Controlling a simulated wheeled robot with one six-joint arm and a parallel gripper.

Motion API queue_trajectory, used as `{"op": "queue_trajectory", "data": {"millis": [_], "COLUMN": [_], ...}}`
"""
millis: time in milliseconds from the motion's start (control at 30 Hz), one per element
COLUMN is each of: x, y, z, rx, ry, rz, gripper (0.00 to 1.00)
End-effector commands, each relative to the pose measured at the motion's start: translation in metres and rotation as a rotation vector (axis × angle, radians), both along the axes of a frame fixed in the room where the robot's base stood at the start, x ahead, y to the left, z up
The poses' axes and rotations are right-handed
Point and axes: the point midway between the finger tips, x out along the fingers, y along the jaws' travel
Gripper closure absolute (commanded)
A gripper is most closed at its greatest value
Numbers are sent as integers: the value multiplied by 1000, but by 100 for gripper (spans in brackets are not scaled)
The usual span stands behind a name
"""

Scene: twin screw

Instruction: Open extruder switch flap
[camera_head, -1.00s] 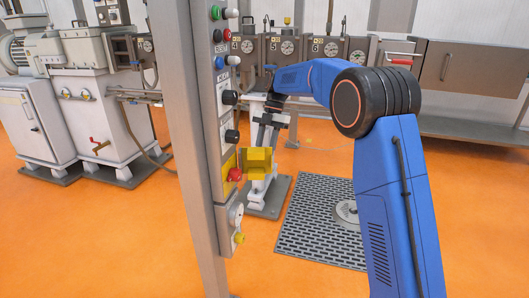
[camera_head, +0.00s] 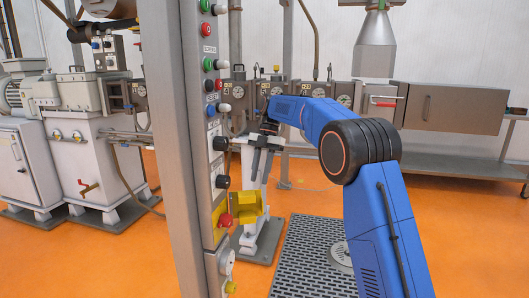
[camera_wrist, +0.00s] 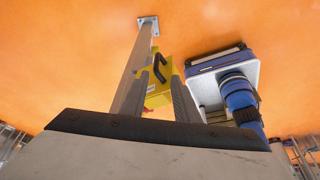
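The switch flap is a yellow box-like cover (camera_head: 248,206) low on the control panel. It stands out to the right of the panel, beside a red button (camera_head: 226,219) on a yellow plate. My gripper (camera_head: 258,165) points down just above the flap in the head view, seemingly behind it, with no clear contact. In the wrist view my two grey fingers (camera_wrist: 163,85) are apart, and the yellow flap (camera_wrist: 155,97) with a black handle-like part shows between and beyond them. Nothing appears held. The fingertips are hard to make out in the head view.
The grey post (camera_head: 181,140) carries the panel with several buttons and knobs close to my arm. A grey machine line (camera_head: 345,88) runs along the back. A metal grate (camera_head: 305,255) lies on the orange floor. White machines (camera_head: 85,150) stand at left.

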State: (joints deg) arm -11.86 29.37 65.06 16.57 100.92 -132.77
Motion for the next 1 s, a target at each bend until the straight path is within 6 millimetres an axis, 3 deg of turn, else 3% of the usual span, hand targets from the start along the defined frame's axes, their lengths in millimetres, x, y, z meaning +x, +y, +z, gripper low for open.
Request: {"op": "queue_trajectory", "data": {"millis": [200, 500, 1000], "x": [14, 27, 30], "y": [-9, -18, -20], "z": [39, 76, 88], "rx": [1, 1, 1], "ry": [-2, -1, 1], "rz": [0, 1, 1], "gripper": [72, 72, 72]}}
